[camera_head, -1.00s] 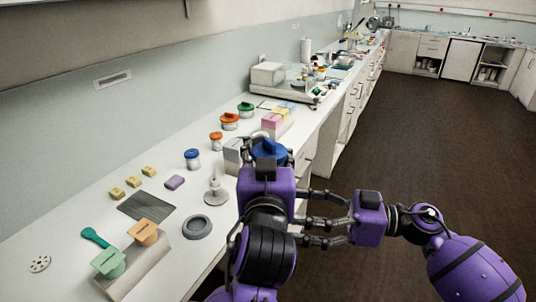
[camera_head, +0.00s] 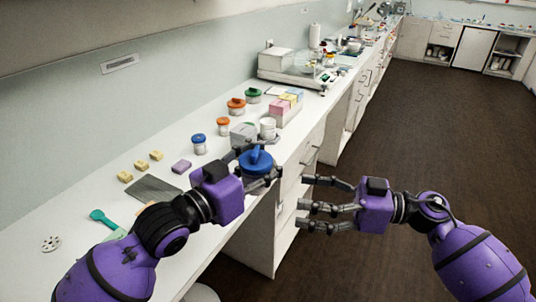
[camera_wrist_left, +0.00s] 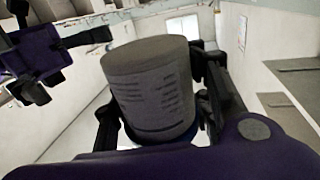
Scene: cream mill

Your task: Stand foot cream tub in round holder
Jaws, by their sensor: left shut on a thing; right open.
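My left gripper (camera_head: 258,168) is shut on a tub with a blue lid (camera_head: 256,161), lid up, near the counter's front edge. In the left wrist view the tub's grey side (camera_wrist_left: 150,85) with small print shows between my fingers; the print is too blurred to read, so I cannot confirm it is foot cream. The grey ring-shaped round holder is not visible now; my left arm covers that part of the counter. My right gripper (camera_head: 305,203) is open and empty, right of the tub, over the floor in front of the drawers.
A second blue-lidded jar (camera_head: 199,145), orange-lidded jars (camera_head: 236,106), a grey box (camera_head: 243,132) and a white cup (camera_head: 268,128) stand behind the tub. A purple block (camera_head: 181,166) and yellow blocks (camera_head: 140,165) lie to the left. Pink and yellow boxes (camera_head: 285,103) stand farther back.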

